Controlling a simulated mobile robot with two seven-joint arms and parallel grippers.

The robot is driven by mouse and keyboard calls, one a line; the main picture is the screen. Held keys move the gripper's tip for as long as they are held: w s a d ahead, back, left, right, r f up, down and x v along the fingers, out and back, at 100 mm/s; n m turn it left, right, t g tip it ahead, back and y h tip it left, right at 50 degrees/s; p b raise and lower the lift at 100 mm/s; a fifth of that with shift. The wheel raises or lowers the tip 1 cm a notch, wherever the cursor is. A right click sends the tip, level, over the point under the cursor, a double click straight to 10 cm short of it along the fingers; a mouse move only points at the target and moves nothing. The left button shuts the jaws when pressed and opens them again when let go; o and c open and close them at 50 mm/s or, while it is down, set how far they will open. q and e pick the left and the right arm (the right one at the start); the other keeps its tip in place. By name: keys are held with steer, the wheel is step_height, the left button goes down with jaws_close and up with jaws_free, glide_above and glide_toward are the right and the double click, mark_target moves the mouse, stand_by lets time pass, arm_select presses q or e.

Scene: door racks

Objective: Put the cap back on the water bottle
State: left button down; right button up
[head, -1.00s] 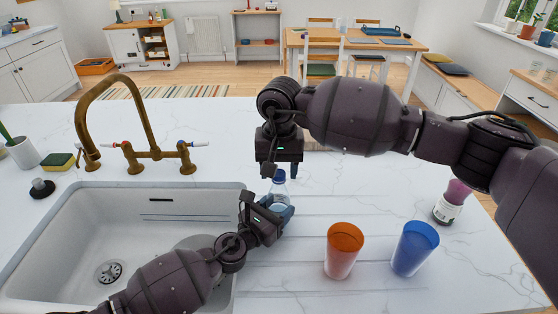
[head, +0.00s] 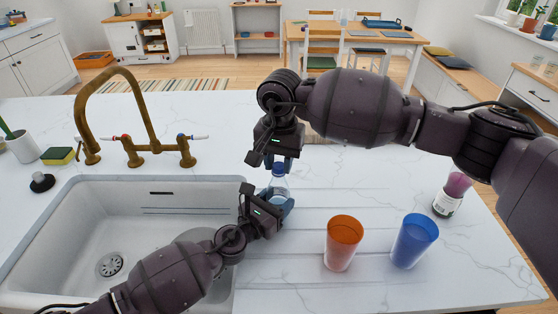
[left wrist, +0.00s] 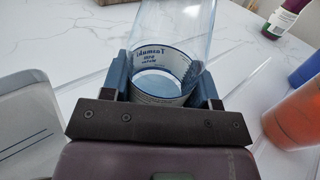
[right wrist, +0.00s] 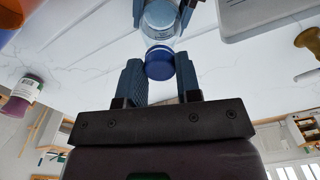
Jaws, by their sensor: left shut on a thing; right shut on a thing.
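The clear water bottle (head: 279,186) stands upright on the counter's drainer area, right of the sink. Its label shows in the left wrist view (left wrist: 160,72). My left gripper (head: 279,208) is shut around the bottle's body. The blue cap (head: 279,168) is at the top of the bottle. My right gripper (head: 280,163) is above the bottle, shut on the cap, which also shows between its fingers in the right wrist view (right wrist: 159,63). The cap appears in line with the bottle's neck; I cannot tell whether it is seated.
An orange cup (head: 343,243) and a blue cup (head: 414,241) stand to the right of the bottle. The white sink (head: 60,215) and brass tap (head: 90,128) are on the left. The counter behind the cups is clear.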

arm_select(q)
steer(key=shift+f, duration=0.1)
arm_select(e)
steer(key=m, duration=0.9)
steer(key=shift+m, duration=0.3)
steer(key=m, duration=1.2)
steer(key=shift+f, duration=0.1)
steer(key=m, duration=0.4)
steer(key=shift+m, duration=0.3)
steer(key=m, duration=0.8)
steer(key=o, duration=1.1)
steer(key=r, duration=1.2)
steer(key=shift+s+d, duration=0.15)
steer(key=shift+s, duration=0.05)
